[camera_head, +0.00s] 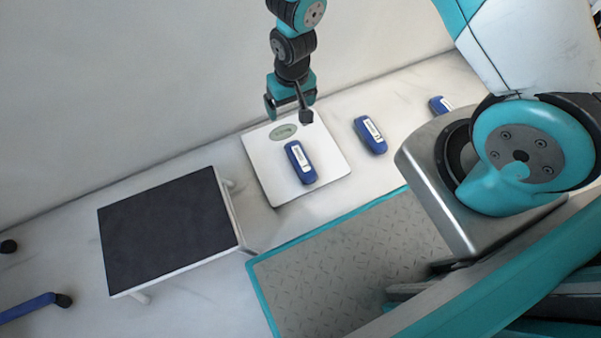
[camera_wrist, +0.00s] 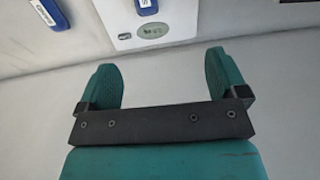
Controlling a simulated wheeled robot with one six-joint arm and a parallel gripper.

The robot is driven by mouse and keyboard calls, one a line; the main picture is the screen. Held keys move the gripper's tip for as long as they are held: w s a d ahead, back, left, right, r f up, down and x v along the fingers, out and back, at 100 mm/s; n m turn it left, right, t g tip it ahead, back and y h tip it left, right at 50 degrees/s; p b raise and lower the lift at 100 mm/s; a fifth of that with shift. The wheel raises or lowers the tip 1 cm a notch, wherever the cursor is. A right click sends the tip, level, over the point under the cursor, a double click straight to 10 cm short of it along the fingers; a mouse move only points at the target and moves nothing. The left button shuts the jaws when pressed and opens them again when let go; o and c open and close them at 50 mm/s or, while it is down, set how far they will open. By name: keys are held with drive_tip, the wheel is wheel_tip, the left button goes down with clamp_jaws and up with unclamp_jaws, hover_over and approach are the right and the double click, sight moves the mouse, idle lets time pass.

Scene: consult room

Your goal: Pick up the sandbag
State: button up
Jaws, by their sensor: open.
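Three blue sandbags with white labels show in the head view. One sandbag (camera_head: 300,163) lies on the white scale (camera_head: 264,169). A second sandbag (camera_head: 370,135) lies on the floor right of the scale, and a third sandbag (camera_head: 438,105) lies farther right, partly hidden by my arm. My gripper (camera_head: 288,108) is open and empty, above the scale's display end at the wall side. The sandbag on the scale (camera_wrist: 145,6) and another sandbag (camera_wrist: 49,13) are cut off by the top edge.
A step stool with a dark top (camera_head: 165,226) stands left of the scale. A white wall (camera_head: 120,80) runs behind the scale. A grey treaded platform (camera_head: 345,265) with teal edging lies in front. Clear floor lies between the scale and the second sandbag.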

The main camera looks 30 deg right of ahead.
drive_tip(key=b, duration=0.4)
hover_over(301, 158)
wheel_tip(301, 158, down, 13)
drive_tip(key=shift+h, duration=0.4)
wheel_tip(301, 158, down, 12)
drive_tip(key=b, duration=0.6)
drive_tip(key=shift+s+a+r+b, duration=0.1)
drive_tip(key=shift+r+b, duration=0.15)
drive_tip(key=shift+b, duration=0.1)
wheel_tip(301, 158, down, 6)
drive_tip(key=b, duration=0.5)
drive_tip(key=shift+r, duration=0.15)
